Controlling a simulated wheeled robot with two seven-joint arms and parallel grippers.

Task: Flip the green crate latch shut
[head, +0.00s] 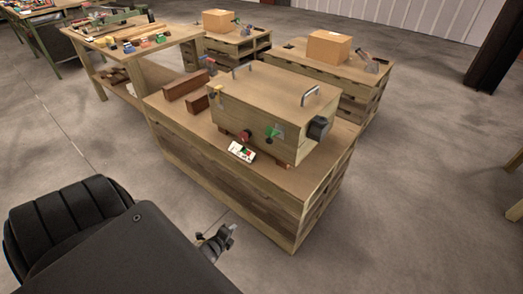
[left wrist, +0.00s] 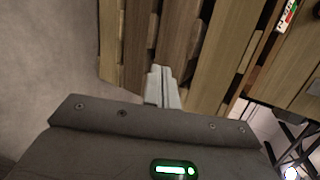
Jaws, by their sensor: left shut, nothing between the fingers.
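A wooden crate (head: 285,100) stands on a wooden bench (head: 225,185). The green latch (head: 271,132) is on the crate's near face, right of a red part (head: 246,137). It is too small to tell how the latch is set. My left gripper (head: 229,231) is low in front of the bench, well apart from the crate and latch. In the left wrist view my left gripper (left wrist: 161,70) is shut and empty before the bench's planked side (left wrist: 180,35). The green latch does not show there. My right gripper is not in view.
A small white panel with red and green marks (head: 242,151) lies before the crate and shows in the left wrist view (left wrist: 287,16). A black box (head: 319,128) juts from the crate's right. Brown blocks (head: 187,84) lie to its left. Floor (head: 410,200) right of the bench is clear.

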